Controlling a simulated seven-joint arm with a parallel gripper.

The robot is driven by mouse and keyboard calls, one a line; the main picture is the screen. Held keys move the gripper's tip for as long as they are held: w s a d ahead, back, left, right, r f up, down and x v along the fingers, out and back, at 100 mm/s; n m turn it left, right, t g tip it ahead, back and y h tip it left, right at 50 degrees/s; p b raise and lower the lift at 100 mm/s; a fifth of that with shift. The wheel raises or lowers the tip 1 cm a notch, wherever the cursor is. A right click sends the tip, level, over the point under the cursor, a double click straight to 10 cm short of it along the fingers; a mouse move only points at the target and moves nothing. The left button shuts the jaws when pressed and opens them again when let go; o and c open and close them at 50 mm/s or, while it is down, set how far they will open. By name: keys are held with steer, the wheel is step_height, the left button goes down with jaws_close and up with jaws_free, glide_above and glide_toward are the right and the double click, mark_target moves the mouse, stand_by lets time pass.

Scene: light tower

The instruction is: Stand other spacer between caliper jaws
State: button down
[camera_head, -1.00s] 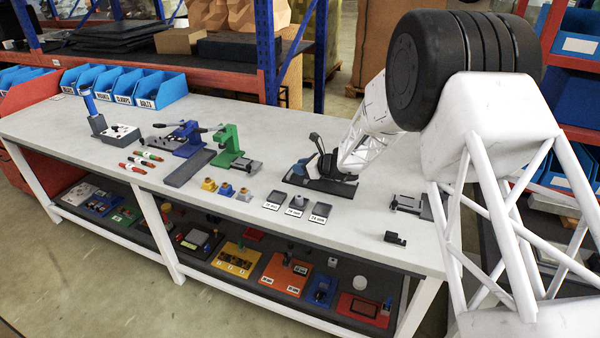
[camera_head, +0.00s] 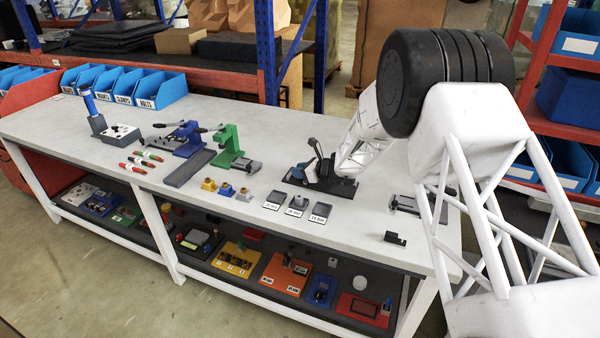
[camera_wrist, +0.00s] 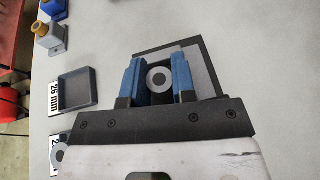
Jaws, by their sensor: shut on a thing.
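In the wrist view a grey ring-shaped spacer (camera_wrist: 160,78) sits between the two blue fingers of my gripper (camera_wrist: 157,77), its round face toward the camera. My gripper is shut on it. Just beyond the fingers lies a dark plate with a grey surface (camera_wrist: 206,64). In the head view my gripper (camera_head: 318,168) is over a black base (camera_head: 322,186) on the bench; the spacer is too small to make out there. A black and grey slide-like fixture (camera_head: 405,203), possibly the caliper, stands to the right. I cannot tell where the caliper jaws are relative to the spacer.
Several small grey trays with labels (camera_head: 320,212) stand in front of the base; one marked 26 mm (camera_wrist: 78,88) looks empty in the wrist view. Another grey ring (camera_wrist: 60,155) shows at the lower left. A green press (camera_head: 228,145) stands left, and a small black block (camera_head: 395,238) front right.

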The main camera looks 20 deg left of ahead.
steer(key=shift+f, duration=0.25)
steer(key=shift+f, duration=0.15)
steer(key=c, duration=1.2)
jaws_free()
steer(key=v, duration=1.2)
